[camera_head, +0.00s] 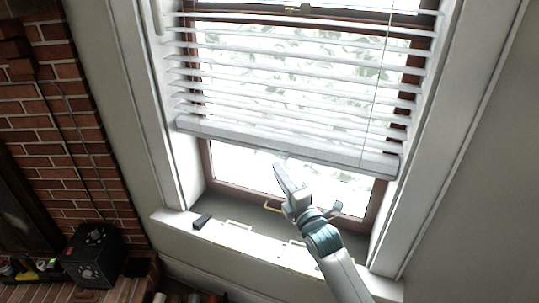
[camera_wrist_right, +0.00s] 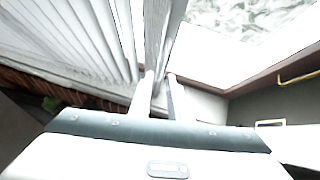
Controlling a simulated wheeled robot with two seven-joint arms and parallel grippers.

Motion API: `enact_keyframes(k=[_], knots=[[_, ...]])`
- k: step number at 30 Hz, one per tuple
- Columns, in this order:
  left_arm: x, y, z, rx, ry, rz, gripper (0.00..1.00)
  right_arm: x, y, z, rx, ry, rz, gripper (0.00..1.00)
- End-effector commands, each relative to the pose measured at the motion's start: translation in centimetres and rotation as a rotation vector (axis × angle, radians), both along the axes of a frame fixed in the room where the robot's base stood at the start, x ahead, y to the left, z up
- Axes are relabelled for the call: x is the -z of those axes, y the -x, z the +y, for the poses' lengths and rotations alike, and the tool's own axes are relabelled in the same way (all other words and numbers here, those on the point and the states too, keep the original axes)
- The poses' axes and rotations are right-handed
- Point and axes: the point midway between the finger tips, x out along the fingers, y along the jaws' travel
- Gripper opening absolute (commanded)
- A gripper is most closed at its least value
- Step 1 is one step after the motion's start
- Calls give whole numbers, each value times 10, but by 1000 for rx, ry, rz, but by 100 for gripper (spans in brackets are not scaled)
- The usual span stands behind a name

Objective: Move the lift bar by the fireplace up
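The lift bar (camera_head: 300,148) is the thick white bottom rail of the slatted blind in the window. It hangs low, slightly tilted in the picture, with a strip of glass showing below it. My right gripper (camera_head: 279,168) is at the bar's lower edge, near its middle. In the right wrist view the two fingers (camera_wrist_right: 160,92) are close together, one on each side of the bar's grey-white face (camera_wrist_right: 157,35). They look closed on it, though the contact itself is small in view. My left gripper is not in view.
Blind slats (camera_head: 290,82) are above the bar. The brown window frame (camera_head: 240,193) has brass handles below. A small dark block (camera_head: 202,221) lies on the white sill (camera_head: 172,221). The brick fireplace (camera_head: 65,105) and a black box (camera_head: 94,255) are at left.

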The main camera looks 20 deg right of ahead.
Motion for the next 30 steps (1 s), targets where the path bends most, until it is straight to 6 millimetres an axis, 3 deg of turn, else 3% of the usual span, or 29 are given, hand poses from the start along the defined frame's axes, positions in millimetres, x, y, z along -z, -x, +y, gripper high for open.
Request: enact_keyframes(k=[6,12,26,27,29,30], knots=[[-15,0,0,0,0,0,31,-8,-39,5,0,0,0,17],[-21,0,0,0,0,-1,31,-10,-61,8,0,0,1,17],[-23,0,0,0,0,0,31,-9,-71,9,0,-1,0,17],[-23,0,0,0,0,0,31,-9,-71,9,0,-1,0,14],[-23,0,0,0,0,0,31,-9,-71,9,0,-1,0,0],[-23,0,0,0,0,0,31,-9,-71,9,0,0,0,0]])
